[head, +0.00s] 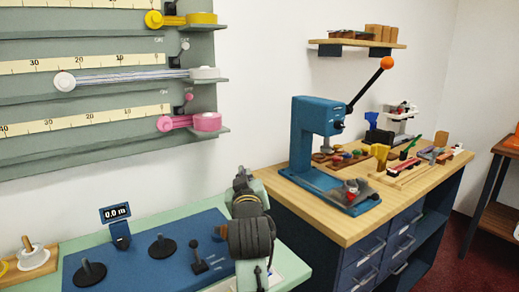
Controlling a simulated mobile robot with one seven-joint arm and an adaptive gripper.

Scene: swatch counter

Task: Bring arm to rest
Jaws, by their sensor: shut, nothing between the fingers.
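My gripper (242,178) shows in the head view at the lower middle, in front of the right end of the green-edged counter (290,265). It is dark and points away from the camera, with my thick dark wrist just below it. It is shut with nothing in it. It appears apart from the blue press, to its left. The wrist hides part of the counter's right end. Whether the gripper touches anything behind it cannot be told.
A blue panel (150,265) holds black knobs and a small display (117,213). A grey wall rack (110,125) carries ribbons and scales. At right, a blue press (308,135) with an orange-knobbed lever stands on a wooden bench (330,230) among small parts. A shelf (355,45) hangs above.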

